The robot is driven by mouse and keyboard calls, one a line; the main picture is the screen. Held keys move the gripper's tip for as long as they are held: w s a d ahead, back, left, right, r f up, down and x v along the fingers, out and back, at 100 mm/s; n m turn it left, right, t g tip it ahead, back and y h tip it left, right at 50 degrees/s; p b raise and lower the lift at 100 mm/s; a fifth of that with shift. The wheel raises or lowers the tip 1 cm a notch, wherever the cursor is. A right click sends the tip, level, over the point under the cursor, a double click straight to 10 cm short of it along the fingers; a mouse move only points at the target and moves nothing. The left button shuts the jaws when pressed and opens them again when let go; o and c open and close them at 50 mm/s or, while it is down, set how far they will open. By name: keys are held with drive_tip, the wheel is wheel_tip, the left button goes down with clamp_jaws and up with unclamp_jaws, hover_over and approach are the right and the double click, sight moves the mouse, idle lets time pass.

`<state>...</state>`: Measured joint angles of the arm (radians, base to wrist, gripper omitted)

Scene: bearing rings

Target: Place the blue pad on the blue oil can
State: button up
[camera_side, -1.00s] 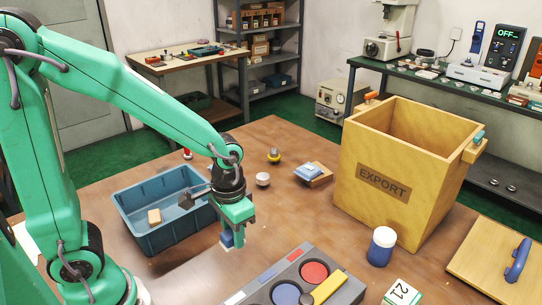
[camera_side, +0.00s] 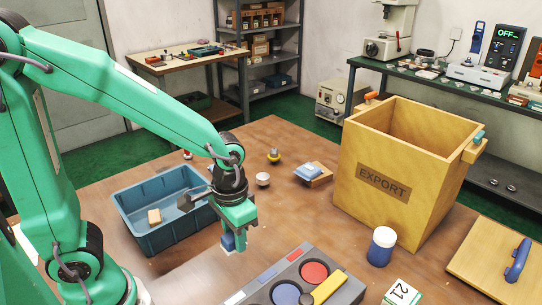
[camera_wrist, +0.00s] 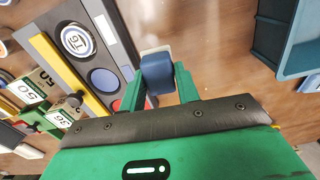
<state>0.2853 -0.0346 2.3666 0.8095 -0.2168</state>
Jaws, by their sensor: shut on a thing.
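My gripper (camera_side: 240,236) is shut on a small blue block with a pale end, which I take to be the blue pad (camera_side: 228,242). In the wrist view the blue pad (camera_wrist: 157,74) sits between both green fingers (camera_wrist: 158,84). It is over the brown table, between the blue tray and the grey panel; whether it touches the table is unclear. A blue cylinder with a white top, possibly the blue oil can (camera_side: 381,250), stands upright right of the panel, well apart from my gripper. I cannot confirm its identity.
The blue tray (camera_side: 149,244) is left of my gripper. The grey panel (camera_side: 333,261) with coloured discs and a yellow bar lies in front. The wooden EXPORT box (camera_side: 410,205) stands tall behind the cylinder. A blue-topped block (camera_side: 314,171) and a white knob (camera_side: 263,179) lie behind.

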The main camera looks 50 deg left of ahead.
drive_tip(key=shift+w, duration=0.1)
drive_tip(key=w+d+r, duration=0.4)
drive_tip(key=w+d, duration=0.5)
drive_tip(key=d, duration=0.4)
drive_tip(key=w+d+r, duration=0.5)
drive_tip(key=w+d, duration=0.5)
drive_tip(key=d, duration=0.3)
drive_tip(key=shift+r+n, duration=0.15)
drive_tip(key=shift+n, duration=0.25)
drive_tip(key=shift+w+a, duration=0.1)
drive_tip(key=shift+w, duration=0.05)
hover_over(387, 233)
wheel_tip(387, 233, down, 7)
drive_tip(key=shift+f, duration=2)
drive_tip(key=shift+f, duration=0.2)
